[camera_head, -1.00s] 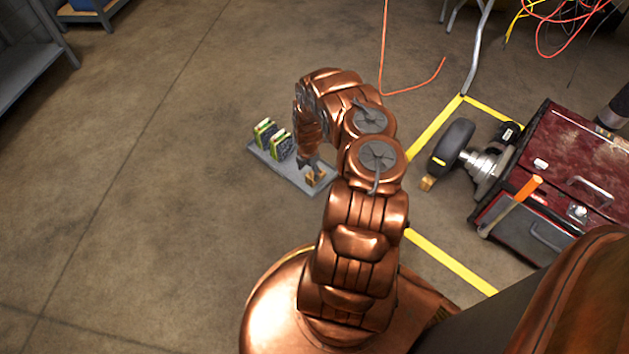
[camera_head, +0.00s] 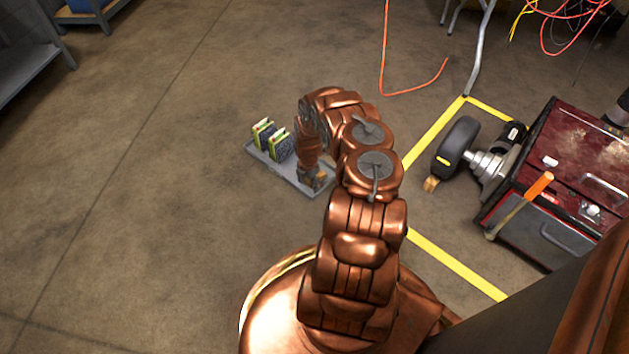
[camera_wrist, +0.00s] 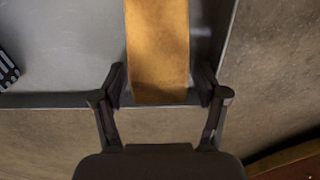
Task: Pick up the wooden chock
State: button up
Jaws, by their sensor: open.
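The wooden chock (camera_wrist: 158,45) is a tan-orange block on a grey tray (camera_wrist: 70,60) in the wrist view. My gripper (camera_wrist: 161,85) is open, with one finger on each side of the chock's near end. Small gaps seem to show between fingers and wood; contact is not clear. In the head view, my gripper (camera_head: 311,180) is low over the right end of the tray (camera_head: 262,156) and mostly hides this chock. A second small wooden block (camera_head: 431,184) lies on the floor by a black wheel.
Two green-and-dark upright items (camera_head: 271,139) stand on the tray's left part. An orange cable (camera_head: 385,50) lies behind. Floor at left is clear.

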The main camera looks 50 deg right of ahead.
jog(key=shift+r, duration=0.1)
jog(key=shift+c, duration=0.3)
jog(key=c, duration=1.2)
jog(key=shift+c, duration=0.2)
jog(key=shift+r, duration=0.15)
jog(key=shift+r+p, duration=0.25)
jog(key=shift+p, duration=0.1)
notch_tip(320, 180, up, 3)
jog(key=shift+d+r+p, duration=0.1)
jog(key=shift+d+p, duration=0.05)
jog(key=shift+p, duration=1)
jog(key=s+a+p, duration=0.1)
jog(key=s+p, duration=0.1)
jog(key=s, duration=0.3)
jog(key=s+a+p, duration=0.1)
jog(key=s+p, duration=0.2)
jog(key=s, duration=0.2)
jog(key=s+a+r+p, duration=0.1)
jog(key=s+p, duration=0.1)
jog(key=s, duration=0.3)
jog(key=shift+s+a, duration=0.15)
jog(key=shift+s, duration=0.25)
jog(key=shift+w+r, duration=0.15)
